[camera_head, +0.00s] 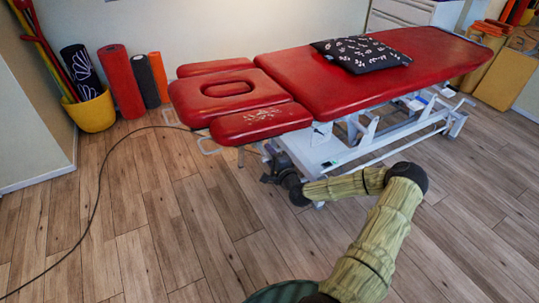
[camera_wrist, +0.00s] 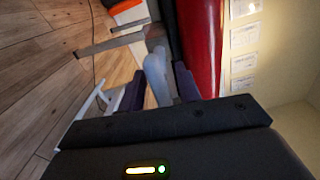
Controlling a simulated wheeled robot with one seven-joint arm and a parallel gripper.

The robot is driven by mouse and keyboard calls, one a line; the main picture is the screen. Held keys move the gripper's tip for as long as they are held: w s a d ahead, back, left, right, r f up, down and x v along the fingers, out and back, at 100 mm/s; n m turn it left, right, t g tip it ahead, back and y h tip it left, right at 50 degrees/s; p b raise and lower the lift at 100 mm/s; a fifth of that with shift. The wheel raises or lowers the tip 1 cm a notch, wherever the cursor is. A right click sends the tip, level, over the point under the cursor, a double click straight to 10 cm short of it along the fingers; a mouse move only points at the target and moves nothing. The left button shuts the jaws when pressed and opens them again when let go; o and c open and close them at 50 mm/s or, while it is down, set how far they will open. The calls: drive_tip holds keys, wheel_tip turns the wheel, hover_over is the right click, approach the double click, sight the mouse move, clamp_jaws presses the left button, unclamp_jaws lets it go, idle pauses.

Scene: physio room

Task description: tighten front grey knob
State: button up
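The red treatment table (camera_head: 330,85) has a light metal frame (camera_head: 330,150) under it. My arm reaches in from the lower right, and my dark gripper (camera_head: 291,188) is at the frame's front end, below the headrest. In the wrist view my gripper (camera_wrist: 159,88) has its two dark purple fingers apart. A pale grey part (camera_wrist: 156,75) of the table's underside shows between them; I cannot tell whether they touch it. A grey bar (camera_wrist: 110,42) with a knob-like end lies just beyond. The front grey knob cannot be made out clearly in the head view.
A black patterned pillow (camera_head: 361,53) lies on the table. A yellow bucket (camera_head: 92,110) and rolled mats (camera_head: 122,80) stand by the left wall. A black cable (camera_head: 98,195) crosses the wooden floor, otherwise clear at the front left.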

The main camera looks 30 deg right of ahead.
drive_tip(key=s+p, duration=0.1)
drive_tip(key=s, duration=1.6)
drive_tip(key=shift+s+d, duration=0.2)
drive_tip(key=shift+d, duration=0.15)
drive_tip(key=shift+a, duration=0.1)
